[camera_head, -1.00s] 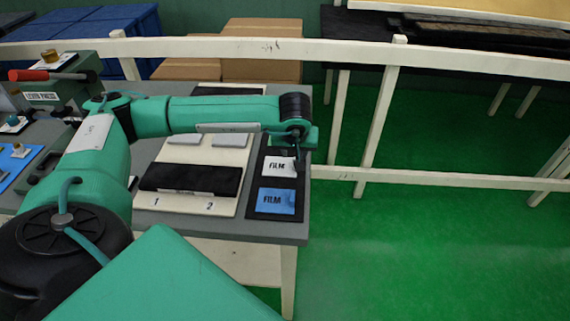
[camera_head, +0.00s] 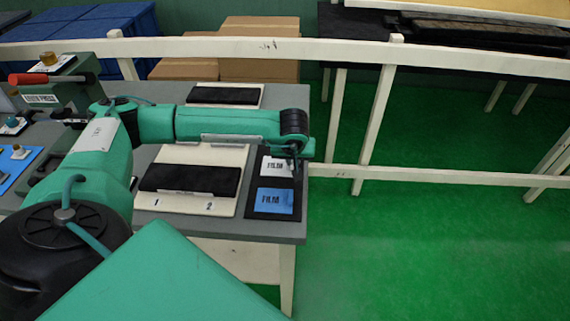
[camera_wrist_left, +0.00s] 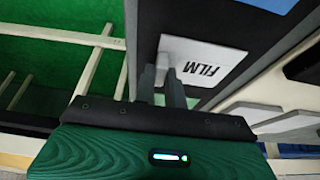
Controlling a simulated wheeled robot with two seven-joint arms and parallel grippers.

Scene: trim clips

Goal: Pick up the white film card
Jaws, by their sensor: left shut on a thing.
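The white film card (camera_head: 276,167) lies on a black mat (camera_head: 252,207) at the right end of the grey table, above the blue film card (camera_head: 276,201). In the left wrist view the white card (camera_wrist_left: 203,62) shows its FILM print, with its near edge between my left gripper's fingers (camera_wrist_left: 161,78). My left gripper (camera_head: 295,164) is at the card's right edge in the head view and is shut on it. Whether the card is clear of the mat I cannot tell. My right gripper is not in view.
A white board (camera_head: 227,206) marked 1 and 2 carries a black strip (camera_head: 190,180) left of the mat. A lever press (camera_head: 48,92) stands at the far left. A white railing (camera_head: 440,62) runs behind the table. The green floor to the right is clear.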

